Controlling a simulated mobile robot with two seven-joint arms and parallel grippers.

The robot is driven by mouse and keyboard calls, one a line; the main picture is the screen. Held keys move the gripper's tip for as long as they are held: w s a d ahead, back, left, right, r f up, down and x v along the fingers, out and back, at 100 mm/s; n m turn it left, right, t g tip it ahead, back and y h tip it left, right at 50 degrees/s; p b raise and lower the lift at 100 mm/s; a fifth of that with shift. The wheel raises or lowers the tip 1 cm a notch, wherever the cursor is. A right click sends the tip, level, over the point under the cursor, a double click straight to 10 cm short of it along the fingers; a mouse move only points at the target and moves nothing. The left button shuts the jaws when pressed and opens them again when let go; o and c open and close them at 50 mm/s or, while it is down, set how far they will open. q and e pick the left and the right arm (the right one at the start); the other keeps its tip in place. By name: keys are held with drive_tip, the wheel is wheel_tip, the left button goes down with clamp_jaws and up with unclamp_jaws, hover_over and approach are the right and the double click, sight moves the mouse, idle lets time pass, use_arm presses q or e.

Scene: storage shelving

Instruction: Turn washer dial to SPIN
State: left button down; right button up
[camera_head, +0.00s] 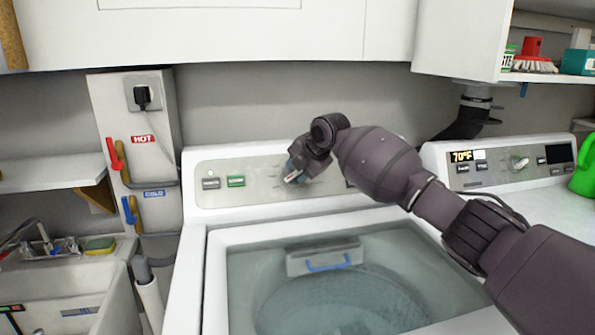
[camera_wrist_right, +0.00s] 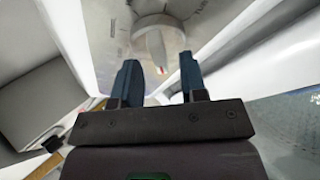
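The washer (camera_head: 192,260) stands in the middle of the head view, with its control panel (camera_head: 262,180) along the back. My right gripper (camera_head: 296,172) is at the panel and covers most of the dial there. In the right wrist view the round dial (camera_wrist_right: 153,24) has a raised grip with a red mark at one end. Dark blue fingers of my right gripper (camera_wrist_right: 160,68) stand apart, one on each side of the grip's lower end. I see gaps beside the grip, so the fingers do not look closed on it. Lettering around the dial is mostly unreadable. My left gripper is not in view.
The open washer tub (camera_head: 330,290) holds water in front of the panel. A second machine with its own panel (camera_head: 505,165) is at the right, beside a green jug (camera_head: 583,170). White cabinets (camera_head: 240,35) hang above. A sink (camera_head: 60,285) is at the left.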

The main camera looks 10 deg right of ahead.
drive_tip(key=p+v, duration=0.2)
drive_tip(key=v, duration=0.8)
